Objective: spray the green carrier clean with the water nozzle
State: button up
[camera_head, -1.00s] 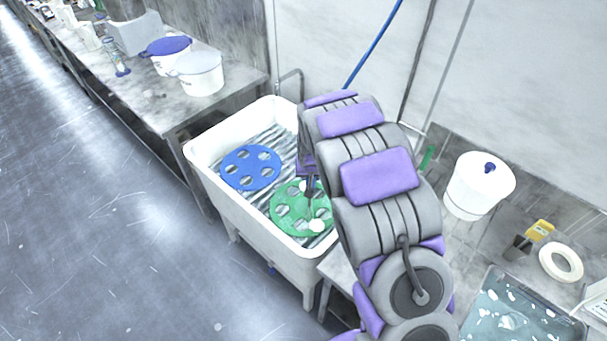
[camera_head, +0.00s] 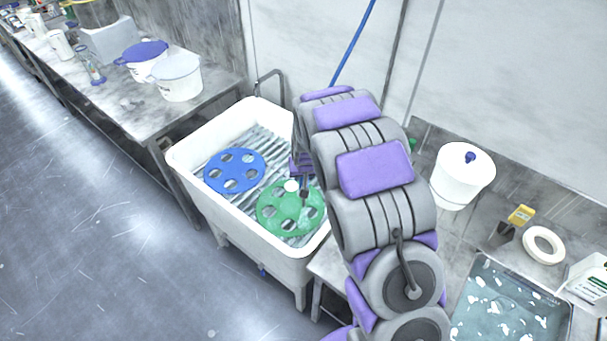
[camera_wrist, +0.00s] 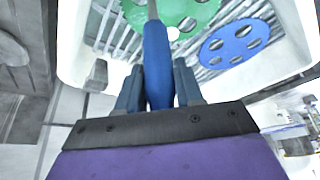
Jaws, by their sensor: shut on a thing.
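The green carrier (camera_head: 284,222), a disc with several holes, lies on the ribbed rack in the white sink (camera_head: 191,172). In the wrist view the green carrier (camera_wrist: 180,10) is cut by the top edge. My gripper (camera_wrist: 158,88) is shut on the blue handle of the water nozzle (camera_wrist: 157,55), whose grey tip points toward the green carrier. In the head view my arm hides most of the gripper, and the dark nozzle tip (camera_head: 304,193) shows above the carrier. A white blob (camera_head: 291,186) lies at the carrier's far edge.
A blue carrier (camera_head: 236,171) lies beside the green one; it also shows in the wrist view (camera_wrist: 236,42). White tubs (camera_head: 178,82) stand on the left bench. A lidded white bucket (camera_head: 459,180), white ring (camera_head: 543,245) and water tray (camera_head: 505,305) are at right.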

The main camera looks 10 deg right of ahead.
jog(key=shift+w, duration=0.1)
jog(key=w+a, duration=0.3)
jog(key=w, duration=1.6)
jog(key=shift+w, duration=0.2)
dwell(1.0)
jog(key=shift+r, duration=0.1)
dwell(0.7)
jog(key=shift+r+p, duration=0.8)
jog(key=shift+r, duration=1.6)
